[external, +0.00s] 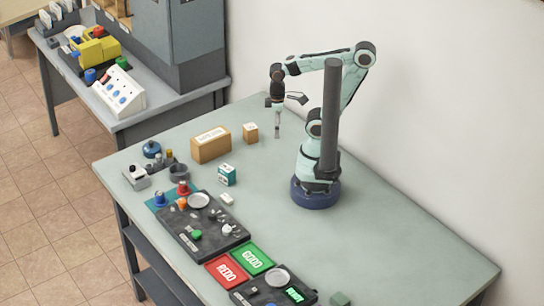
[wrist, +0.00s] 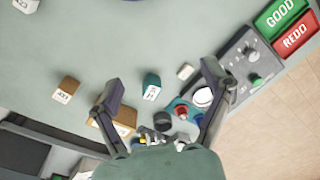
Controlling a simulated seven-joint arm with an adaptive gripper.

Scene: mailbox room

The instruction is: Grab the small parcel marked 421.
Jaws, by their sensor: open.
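A small brown box with a white label (external: 250,132) stands upright on the grey-green table near the wall; it also shows left of centre in the wrist view (wrist: 68,87). Its label looks like a three-digit number, but is too small to read surely. My gripper (external: 277,134) is open and empty, pointing down above the table, to the right of the small box in the external view. In the wrist view, the fingers of my gripper (wrist: 160,74) are spread wide, and the small box lies outside them, to the left.
A larger brown box (external: 210,145) stands beside the small one. A teal box (external: 227,176) and small white block (external: 226,199) are closer to the front. A dark control panel (external: 205,245) and green GOOD (external: 252,259) and red REDO (external: 231,271) plates line the front edge.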

